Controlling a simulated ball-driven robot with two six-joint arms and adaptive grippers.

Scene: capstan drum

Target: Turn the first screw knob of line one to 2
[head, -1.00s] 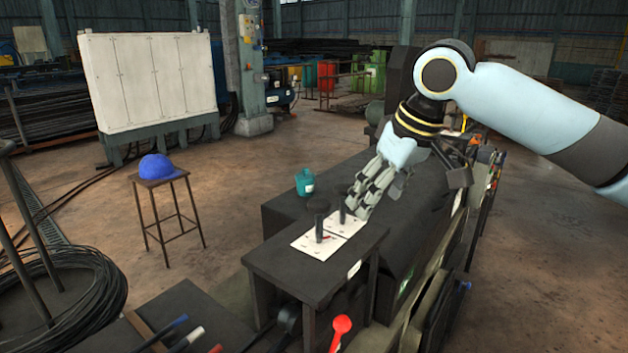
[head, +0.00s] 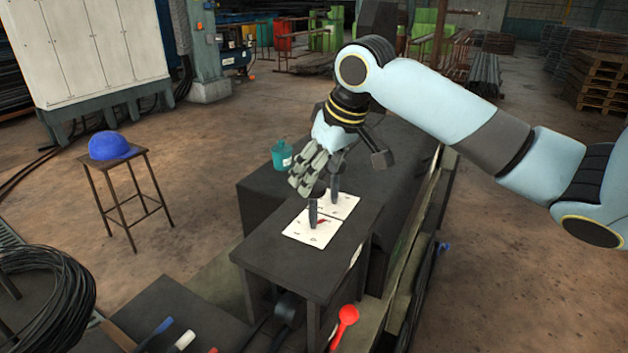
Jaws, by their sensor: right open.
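Two white dial plates lie on the black bench top, each with an upright black knob. The near plate (head: 301,235) carries the near knob (head: 312,213) and a small red pointer (head: 322,221). The far plate (head: 347,204) carries the far knob (head: 335,186). The dial markings are too small to read, and I cannot tell which knob is the first of line one. My right gripper (head: 310,184) is open, fingers pointing down, just above and behind the near knob and left of the far knob. Whether it touches either is unclear. My left gripper is not in view.
A teal bottle (head: 282,156) stands on the black bench behind the plates. A red-ended lever (head: 347,315) rises at the bench's near side. A stool (head: 128,185) with a blue helmet (head: 110,146) stands at the left on open floor.

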